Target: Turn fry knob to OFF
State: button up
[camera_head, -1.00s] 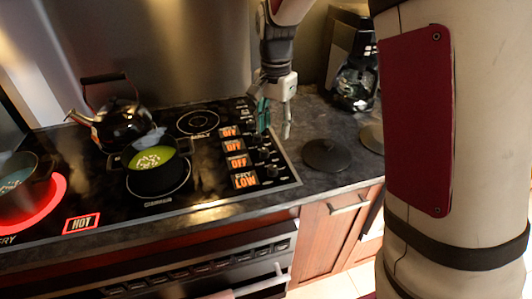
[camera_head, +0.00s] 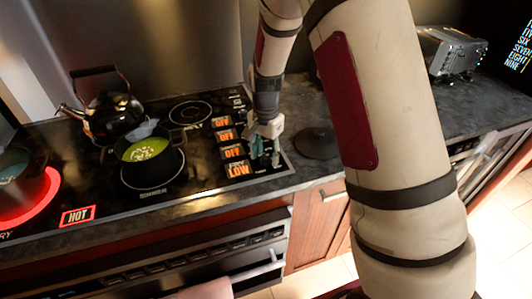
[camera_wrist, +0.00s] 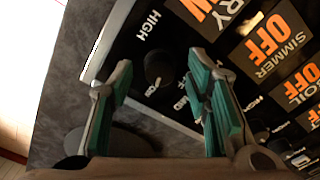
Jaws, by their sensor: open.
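The fry knob (camera_wrist: 158,68) is a dark round knob in the wrist view, beside the word HIGH. It lies between my gripper's two fingers, with a gap on both sides. My gripper (camera_wrist: 158,75) is open, with teal pads and nothing held. In the head view, my gripper (camera_head: 266,158) points down over the knob column at the cooktop's right edge, and the fry knob is mostly hidden there. The fry display (camera_head: 238,169) is lit orange and reads LOW. Its edge also shows in the wrist view (camera_wrist: 210,15).
Several other displays read OFF, including the simmer one (camera_head: 232,152). A pot of green soup (camera_head: 150,160) and a kettle (camera_head: 112,115) stand on the cooktop. Another pot (camera_head: 18,180) is on a glowing red burner. A dark round disc (camera_head: 318,143) lies on the counter at right.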

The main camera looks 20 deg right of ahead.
jog(key=shift+f, duration=0.1)
grip_shut()
jog(key=shift+n, duration=0.3)
jog(key=n, duration=0.6)
jog(key=shift+w+n+b, duration=0.1)
jog(key=shift+n+b, duration=0.2)
jog(key=shift+b, duration=0.05)
jog(key=n, duration=0.6)
jog(key=shift+a+n, duration=0.1)
jog(key=shift+n, duration=0.2)
dwell(0.3)
